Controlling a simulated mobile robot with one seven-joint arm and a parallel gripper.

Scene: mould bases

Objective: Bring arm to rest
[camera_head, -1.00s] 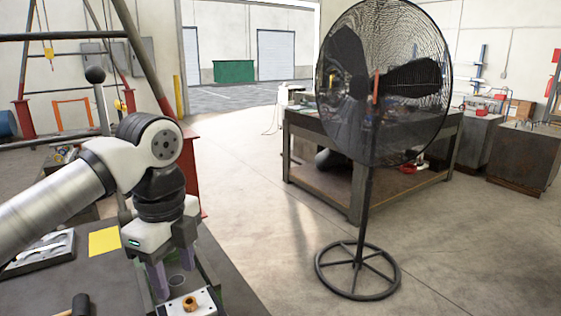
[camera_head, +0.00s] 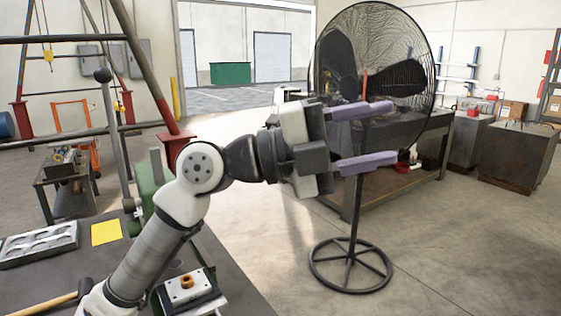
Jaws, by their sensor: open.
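My gripper (camera_head: 368,137) is raised above the workbench's right side and points to the right, roughly level. Its two purple fingers are spread apart with nothing between them. In the picture the fingers overlap the black pedestal fan; I cannot tell how near they are to it. My arm rises from the bottom left, bends at a white joint and runs right to the gripper. Below it, a light metal block with a brass-coloured ring (camera_head: 187,281) sits on a dark base on the workbench (camera_head: 60,279).
A black pedestal fan (camera_head: 352,264) stands on the floor to the right. A grey tray with round recesses (camera_head: 40,243), a yellow sheet (camera_head: 106,232) and a wooden-handled hammer (camera_head: 45,304) lie on the workbench. A larger table (camera_head: 420,176) stands behind the fan. Open floor lies at the right.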

